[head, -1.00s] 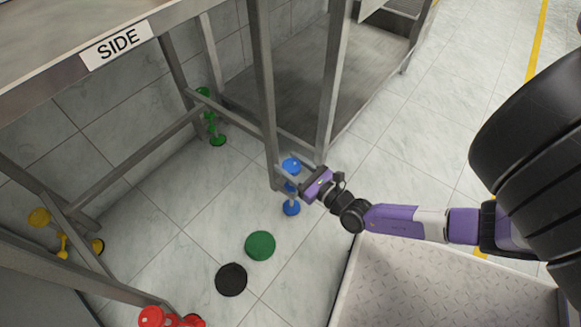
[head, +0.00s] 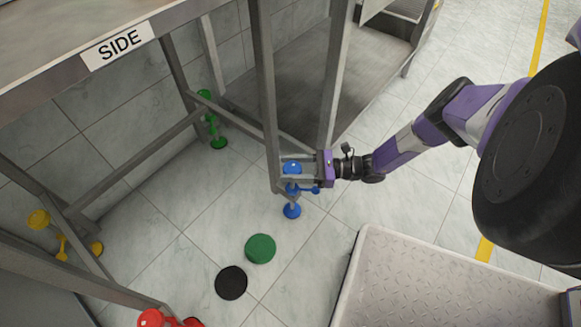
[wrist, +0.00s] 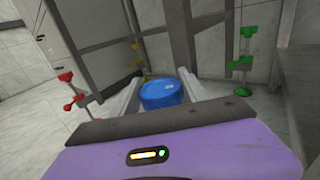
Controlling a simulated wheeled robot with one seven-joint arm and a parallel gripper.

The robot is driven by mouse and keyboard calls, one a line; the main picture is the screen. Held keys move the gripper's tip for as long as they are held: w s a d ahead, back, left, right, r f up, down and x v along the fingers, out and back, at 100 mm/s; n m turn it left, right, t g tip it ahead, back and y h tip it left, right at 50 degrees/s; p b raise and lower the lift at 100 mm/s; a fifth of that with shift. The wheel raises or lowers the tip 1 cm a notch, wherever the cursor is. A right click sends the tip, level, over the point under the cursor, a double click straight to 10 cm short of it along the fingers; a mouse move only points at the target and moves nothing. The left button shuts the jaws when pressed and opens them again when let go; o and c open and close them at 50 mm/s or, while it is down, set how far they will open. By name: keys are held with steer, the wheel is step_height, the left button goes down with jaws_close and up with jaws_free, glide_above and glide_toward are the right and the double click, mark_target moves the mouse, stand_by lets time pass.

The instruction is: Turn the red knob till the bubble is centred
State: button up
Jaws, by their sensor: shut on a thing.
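The red knob (head: 151,318) tops a red foot at the bottom edge of the head view, partly cut off. The red foot also shows at the left of the wrist view (wrist: 67,78). My gripper (head: 289,172) is away from it, at the blue foot by the middle table leg. Its fingers are shut on the blue knob (wrist: 164,95), one on each side. The blue foot's lower part (head: 292,211) stands on the floor, with a blue arm sticking out to the right. No bubble shows in either view.
A green foot (head: 209,118) and a yellow foot (head: 62,240) stand at other table legs. A green disc (head: 260,249) and a black disc (head: 231,282) lie on the floor. Metal legs and crossbars (head: 135,160) frame the space under the table marked SIDE.

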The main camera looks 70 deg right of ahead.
steer(key=shift+s+d+f+n+g+y, duration=0.1)
steer(key=shift+f+n+g+y, duration=0.1)
steer(key=shift+n+g+y, duration=0.45)
steer(key=shift+y, duration=0.25)
steer(key=o, duration=1.4)
steer(key=shift+c, duration=0.2)
steer(key=shift+r+t, duration=0.15)
steer(key=shift+t, duration=0.1)
steer(key=shift+m, duration=0.25)
